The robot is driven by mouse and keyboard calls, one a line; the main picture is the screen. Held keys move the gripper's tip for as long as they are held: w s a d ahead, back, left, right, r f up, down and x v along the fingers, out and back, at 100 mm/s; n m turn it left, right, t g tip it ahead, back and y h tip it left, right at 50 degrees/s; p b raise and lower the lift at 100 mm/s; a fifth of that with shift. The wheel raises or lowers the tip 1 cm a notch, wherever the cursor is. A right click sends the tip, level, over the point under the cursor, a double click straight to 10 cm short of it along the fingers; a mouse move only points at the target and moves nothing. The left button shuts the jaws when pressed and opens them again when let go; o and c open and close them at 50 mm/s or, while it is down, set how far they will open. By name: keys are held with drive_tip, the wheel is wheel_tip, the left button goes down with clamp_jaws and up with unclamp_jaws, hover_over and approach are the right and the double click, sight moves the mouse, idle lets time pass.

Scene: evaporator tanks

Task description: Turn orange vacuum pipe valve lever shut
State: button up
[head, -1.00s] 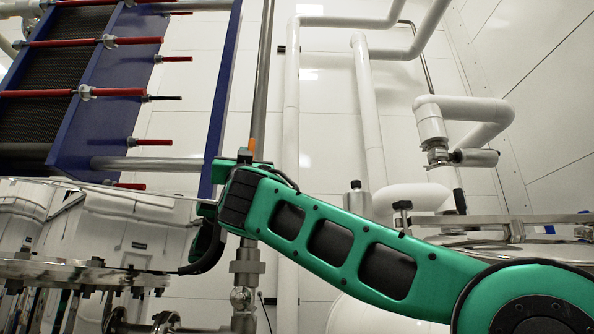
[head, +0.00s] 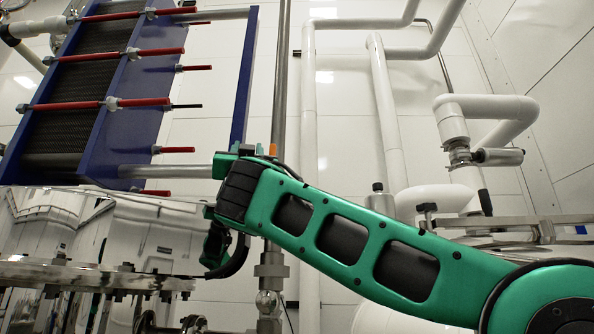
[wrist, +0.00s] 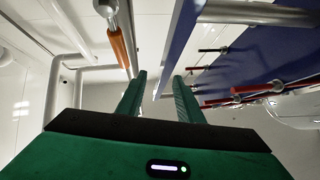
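The orange valve lever (wrist: 118,47) hangs along a metal pipe at the upper left of the wrist view. In the head view only a small orange piece (head: 273,149) shows above my arm, against the vertical steel pipe (head: 281,75). My gripper (wrist: 158,88) is open and empty, its two green fingers apart. In the wrist view the lever is to the left of the left finger, outside the gap, with no contact visible. In the head view my green wrist and forearm hide most of the gripper and the lever's lower part.
A blue plate heat exchanger (head: 135,75) with red rods stands left of the pipe; its blue edge (wrist: 185,35) runs close to the fingers. A shiny steel tank (head: 90,250) is at the lower left. White pipes (head: 388,120) run along the wall behind.

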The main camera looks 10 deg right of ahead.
sight(274, 145)
drive_tip(key=shift+m+h, duration=0.4)
drive_tip(key=d, duration=0.6)
drive_tip(key=shift+s+d, duration=0.25)
drive_tip(key=shift+d, duration=0.15)
drive_tip(key=a+v, duration=0.1)
drive_tip(key=v, duration=1)
drive_tip(key=shift+a+f, duration=0.2)
drive_tip(key=shift+f, duration=0.05)
drive_tip(key=v, duration=1)
drive_tip(key=shift+s+f, duration=0.25)
drive_tip(key=shift+f, duration=0.05)
drive_tip(key=shift+d, duration=0.1)
